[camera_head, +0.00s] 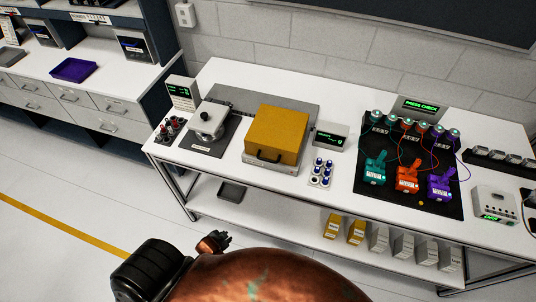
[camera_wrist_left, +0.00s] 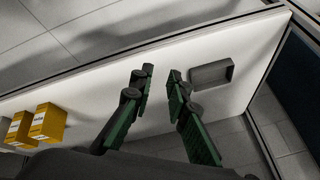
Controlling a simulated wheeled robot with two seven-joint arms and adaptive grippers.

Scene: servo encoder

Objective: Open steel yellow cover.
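The yellow cover (camera_head: 277,133) is a box-shaped lid in the head view, near the middle of the white workbench. It sits down flat on a grey base (camera_head: 270,168), and what is under it is hidden. A black handle (camera_head: 266,157) is on its front face. My left gripper (camera_head: 213,242) is in front of the bench and below its top, well away from the cover. In the left wrist view, my left gripper (camera_wrist_left: 161,74) has its two fingers apart with nothing between them. The cover is not in the wrist view. My right gripper is not in view.
Left of the cover is a silver device (camera_head: 208,122) on a dark mat; right are a small display (camera_head: 331,136) and a blue-capped vial rack (camera_head: 320,173). The lower shelf holds a dark tray (camera_head: 232,191), also in the wrist view (camera_wrist_left: 212,73), and yellow boxes (camera_head: 333,225).

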